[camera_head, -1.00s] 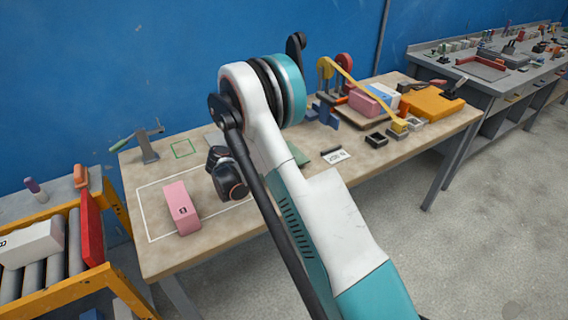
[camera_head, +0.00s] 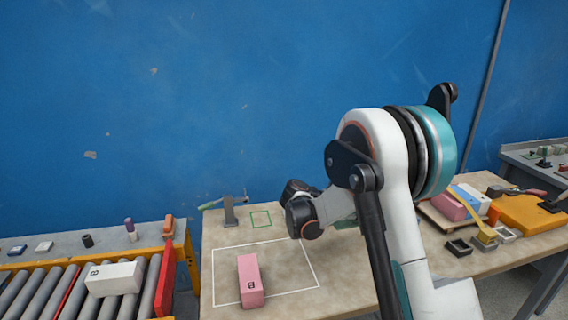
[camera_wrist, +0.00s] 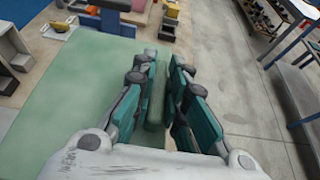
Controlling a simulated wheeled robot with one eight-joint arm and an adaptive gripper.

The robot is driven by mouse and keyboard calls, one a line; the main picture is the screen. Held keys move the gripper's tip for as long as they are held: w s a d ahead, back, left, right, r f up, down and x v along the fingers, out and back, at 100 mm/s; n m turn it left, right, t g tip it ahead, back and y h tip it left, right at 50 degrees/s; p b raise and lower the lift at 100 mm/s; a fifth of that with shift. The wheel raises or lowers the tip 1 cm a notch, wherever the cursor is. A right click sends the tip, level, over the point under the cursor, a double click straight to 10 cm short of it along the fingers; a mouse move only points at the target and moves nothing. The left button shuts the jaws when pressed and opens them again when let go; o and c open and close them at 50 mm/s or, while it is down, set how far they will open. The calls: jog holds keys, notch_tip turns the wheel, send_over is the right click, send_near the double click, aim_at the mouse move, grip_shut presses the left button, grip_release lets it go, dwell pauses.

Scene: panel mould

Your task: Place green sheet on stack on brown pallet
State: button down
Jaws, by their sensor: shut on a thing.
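The green sheet (camera_wrist: 75,85) is a large flat pale green panel filling the left of the wrist view. A darker green upright bar (camera_wrist: 156,95) stands between the teal fingers of my gripper (camera_wrist: 161,66), which are closed around it. Whether the bar is part of the sheet is unclear. In the head view my wrist is above the table, and my arm hides the fingertips and most of the sheet. A brown pallet (camera_head: 437,219) at the right of the table carries a pink block (camera_head: 447,206) and a blue-and-white piece (camera_head: 468,196). My arm partly covers this area.
A pink box (camera_head: 250,281) stands inside a white outline on the table (camera_head: 222,258). A small clamp (camera_head: 229,209) and a green outlined square are behind it. A roller conveyor (camera_head: 60,292) is at the left. Black trays (camera_head: 458,248) and an orange case (camera_head: 530,214) are at the right.

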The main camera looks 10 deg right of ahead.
jog(key=shift+a+n+t, duration=0.2)
jog(key=shift+n+t, duration=0.1)
jog(key=shift+t, duration=0.1)
jog(key=s+a+r+n+t+y, duration=0.2)
jog(key=a+n+t+y, duration=0.2)
jog(key=a, duration=0.5)
jog(key=s+a+r+n+t+y, duration=0.2)
jog(key=s+a+n+t+y, duration=0.1)
jog(key=a+n+t+y, duration=0.2)
jog(key=a+n+t, duration=0.2)
jog(key=a+n, duration=0.2)
jog(key=a, duration=0.1)
jog(key=shift+s+n+t, duration=0.2)
jog(key=shift+n+t, duration=0.1)
jog(key=shift+t, duration=0.1)
